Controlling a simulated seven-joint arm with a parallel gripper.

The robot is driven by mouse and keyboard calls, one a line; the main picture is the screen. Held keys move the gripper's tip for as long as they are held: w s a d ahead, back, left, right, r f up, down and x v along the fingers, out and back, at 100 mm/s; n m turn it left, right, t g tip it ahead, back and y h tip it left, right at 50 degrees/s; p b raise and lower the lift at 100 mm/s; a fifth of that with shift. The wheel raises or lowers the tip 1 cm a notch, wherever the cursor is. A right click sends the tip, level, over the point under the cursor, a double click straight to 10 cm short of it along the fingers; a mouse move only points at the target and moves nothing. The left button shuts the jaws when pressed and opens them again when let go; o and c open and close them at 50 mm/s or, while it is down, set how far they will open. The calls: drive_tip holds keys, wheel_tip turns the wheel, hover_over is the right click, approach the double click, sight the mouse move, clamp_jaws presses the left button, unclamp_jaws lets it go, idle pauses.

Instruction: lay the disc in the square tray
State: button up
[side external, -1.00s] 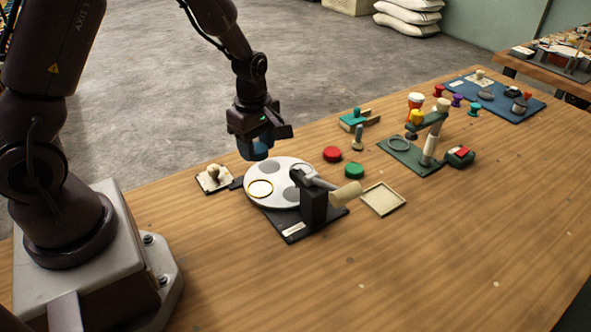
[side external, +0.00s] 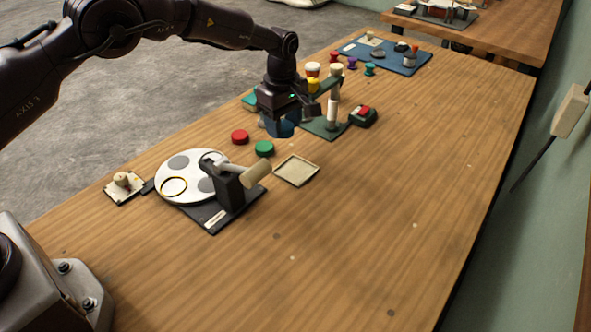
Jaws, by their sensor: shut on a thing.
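My gripper (side external: 281,120) is shut on a blue, round, disc-like piece (side external: 279,129), which shows just below the jaws; the fingers partly hide it. The gripper points down behind the red and green pieces, left of the green stand. The piece's height above the table is hard to tell. The square tray (side external: 277,170) is shallow and pale with a thin rim, and looks empty. It lies flat on the table, nearer the camera than the gripper and slightly to its right.
A white round plate (side external: 172,193) with grey spots and a yellow ring sits on a dark base with a wooden-handled lever (side external: 256,173). A red disc (side external: 240,137) and a green disc (side external: 264,148) lie between gripper and plate. A green stand (side external: 332,113) stands right. The near-right table is clear.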

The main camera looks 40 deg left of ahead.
sight(296, 171)
drive_tip(key=shift+m, duration=0.3)
drive_tip(key=f, duration=0.3)
drive_tip(key=d+f, duration=0.1)
drive_tip(key=f, duration=0.2)
drive_tip(key=w+d+f, duration=0.1)
drive_tip(key=f, duration=0.3)
drive_tip(key=shift+d+f, duration=0.1)
drive_tip(key=shift+d, duration=0.1)
drive_tip(key=shift+f, duration=0.1)
drive_tip(key=o, duration=1)
drive_tip(key=shift+c, duration=0.2)
wheel_tip(296, 171, up, 12)
drive_tip(key=shift+r, duration=0.25)
